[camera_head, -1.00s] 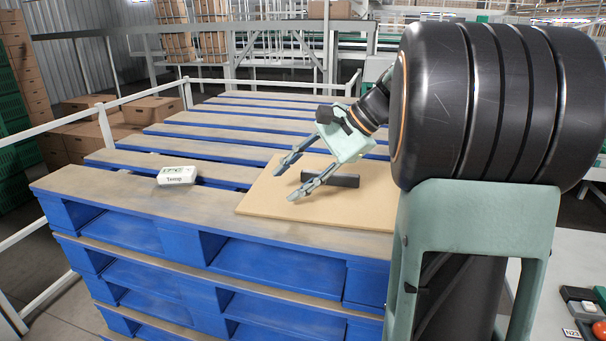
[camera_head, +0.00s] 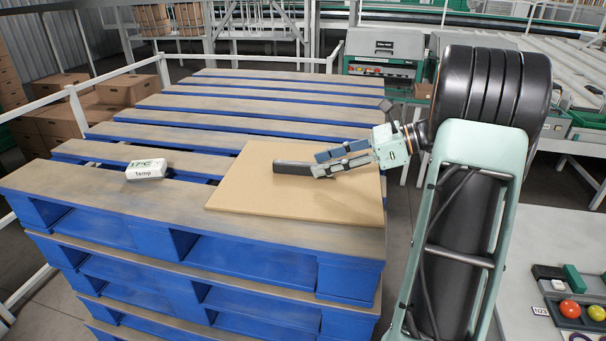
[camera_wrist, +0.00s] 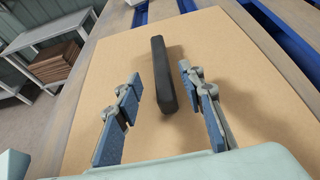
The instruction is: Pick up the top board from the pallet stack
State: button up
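The tan board (camera_head: 250,190) lies flat on top of the blue pallet stack (camera_head: 135,207), near its front right corner. A black bar-shaped handle (camera_head: 291,167) stands out from the board's middle; it also shows in the wrist view (camera_wrist: 168,88). My gripper (camera_head: 320,163) is low over the board at the handle's right end, reaching in from the right. In the wrist view its fingers are open, one on each side of the handle's near part. I see gaps between the handle and both fingers. Whether the fingers touch the board is unclear.
A white sensor box (camera_head: 147,170) marked "Temp" sits on the pallet left of the board. White railings (camera_head: 77,112) run along the left and back. A grey table (camera_head: 540,240) with red and yellow balls is at the right.

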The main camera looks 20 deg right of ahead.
aim_at(307, 163)
jog(key=x, duration=0.5)
jog(key=shift+w+a+r, duration=0.2)
jog(key=shift+w+a, duration=0.05)
jog(key=shift+w, duration=0.1)
jog(key=shift+c, duration=0.3)
grip_shut()
